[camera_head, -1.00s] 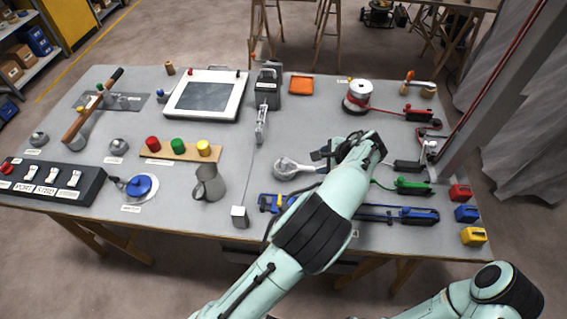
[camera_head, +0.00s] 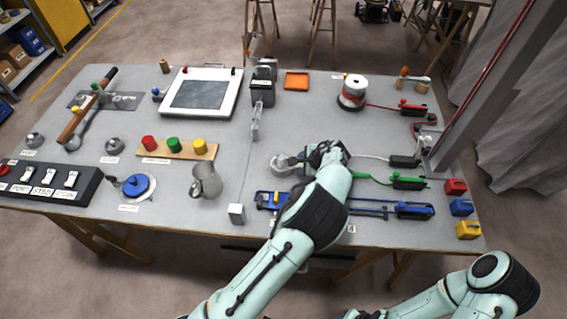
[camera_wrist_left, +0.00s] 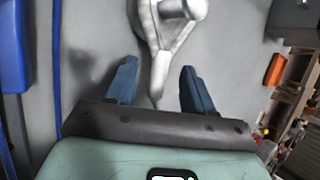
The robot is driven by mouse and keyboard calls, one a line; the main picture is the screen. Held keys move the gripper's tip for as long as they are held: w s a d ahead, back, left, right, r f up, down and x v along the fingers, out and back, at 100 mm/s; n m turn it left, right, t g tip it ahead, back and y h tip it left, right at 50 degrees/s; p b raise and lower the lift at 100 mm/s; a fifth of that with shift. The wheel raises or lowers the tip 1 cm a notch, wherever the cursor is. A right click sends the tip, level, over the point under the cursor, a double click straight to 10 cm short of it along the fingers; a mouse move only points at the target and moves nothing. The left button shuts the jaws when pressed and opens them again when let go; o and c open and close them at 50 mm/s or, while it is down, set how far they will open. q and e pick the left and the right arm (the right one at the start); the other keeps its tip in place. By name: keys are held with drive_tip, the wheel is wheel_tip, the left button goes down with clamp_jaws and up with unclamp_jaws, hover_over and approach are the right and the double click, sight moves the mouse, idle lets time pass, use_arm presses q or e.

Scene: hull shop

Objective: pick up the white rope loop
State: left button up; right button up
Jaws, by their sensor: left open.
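The white rope loop (camera_head: 279,165) lies on the grey table, just left of my left gripper (camera_head: 311,157) in the head view. In the left wrist view the loop (camera_wrist_left: 147,25) passes around a pale grey knob or post (camera_wrist_left: 190,9), and its two sides join into one strand running down between the fingers. My left gripper (camera_wrist_left: 158,72) is open, its blue fingertips on either side of that strand, with no visible grip on it. Whether the fingers touch the table is unclear. My right arm shows at the lower right, but its gripper is out of view.
A blue bar tool (camera_head: 375,208) lies in front of the gripper. A green-handled clamp (camera_head: 408,182) and a black block (camera_head: 403,161) are to its right. Bare table lies behind the loop.

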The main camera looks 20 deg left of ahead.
use_arm(q)
clamp_jaws()
drive_tip(key=shift+r, duration=0.15)
wheel_tip(320, 180, up, 20)
drive_tip(key=p, duration=0.1)
drive_tip(key=shift+p, duration=0.3)
use_arm(e)
drive_tip(key=shift+w+r, duration=1)
drive_tip(key=shift+r, duration=0.05)
